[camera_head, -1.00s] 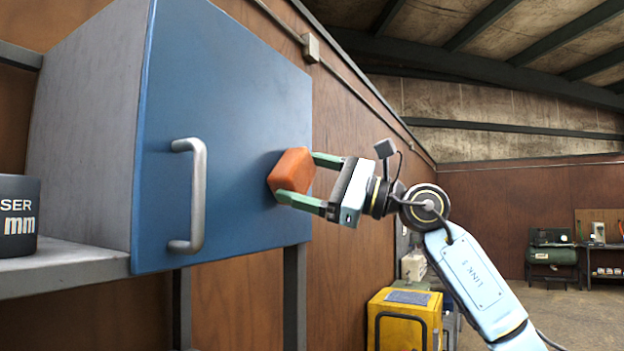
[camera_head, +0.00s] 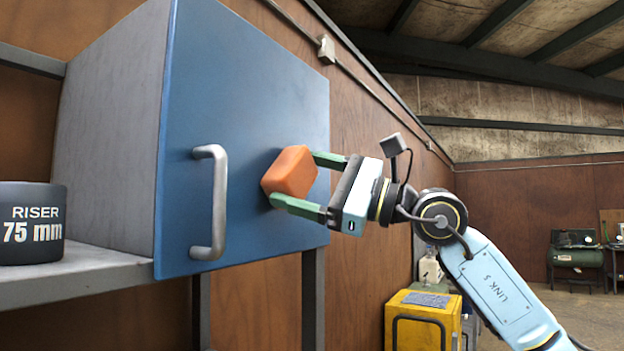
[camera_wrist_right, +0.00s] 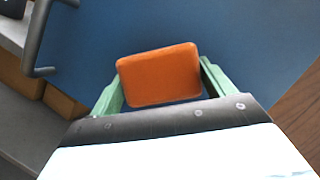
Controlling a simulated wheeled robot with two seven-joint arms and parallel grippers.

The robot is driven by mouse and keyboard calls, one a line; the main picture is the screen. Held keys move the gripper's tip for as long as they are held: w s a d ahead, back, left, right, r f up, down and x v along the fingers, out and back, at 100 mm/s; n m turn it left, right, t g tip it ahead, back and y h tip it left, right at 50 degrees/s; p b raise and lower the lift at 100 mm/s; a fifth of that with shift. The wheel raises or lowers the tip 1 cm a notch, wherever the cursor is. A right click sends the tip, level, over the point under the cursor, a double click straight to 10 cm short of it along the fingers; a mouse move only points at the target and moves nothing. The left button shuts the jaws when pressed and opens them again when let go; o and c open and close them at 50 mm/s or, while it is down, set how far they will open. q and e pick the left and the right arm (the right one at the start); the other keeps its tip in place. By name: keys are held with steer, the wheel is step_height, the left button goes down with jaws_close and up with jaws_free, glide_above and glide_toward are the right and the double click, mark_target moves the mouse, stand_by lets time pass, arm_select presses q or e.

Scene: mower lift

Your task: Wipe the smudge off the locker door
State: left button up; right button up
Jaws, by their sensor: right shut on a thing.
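The locker (camera_head: 105,140) is a grey box with a blue door (camera_head: 262,80), which is shut and has a silver bar handle (camera_head: 219,205). My right gripper (camera_head: 292,180) is shut on an orange block-shaped sponge (camera_head: 289,171), one green finger on each side. The sponge is at the door's face, right of the handle; whether it touches the door I cannot tell. In the right wrist view the sponge (camera_wrist_right: 160,75) sits between the fingers with the blue door behind it. No smudge can be made out on the visible door. My left gripper is not in view.
The locker stands on a grey shelf (camera_head: 95,277). A black cylinder marked "RISER 75 mm" (camera_head: 32,222) stands on the shelf left of it. A yellow cabinet (camera_head: 423,318) stands below my right arm. The space right of the door is open.

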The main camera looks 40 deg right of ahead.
mark_target(290, 178)
steer(key=shift+s+a, duration=0.35)
steer(key=shift+a, duration=0.45)
steer(key=shift+s+a, duration=0.3)
steer(key=shift+a, duration=0.55)
steer(key=shift+s+a, duration=0.35)
steer(key=shift+a, duration=0.45)
steer(key=shift+s+d+f+b, duration=0.1)
steer(key=shift+s+d+b, duration=0.15)
steer(key=shift+s+b, duration=0.3)
steer(key=s, duration=0.1)
steer(key=s+d+b, duration=0.1)
steer(key=s, duration=0.1)
steer(key=s+d+b, duration=0.1)
steer(key=shift+s, duration=0.2)
steer(key=shift+a, duration=0.1)
steer(key=s, duration=0.1)
steer(key=s+d+b, duration=0.1)
steer(key=shift+s+d, duration=0.1)
steer(key=shift+s, duration=0.3)
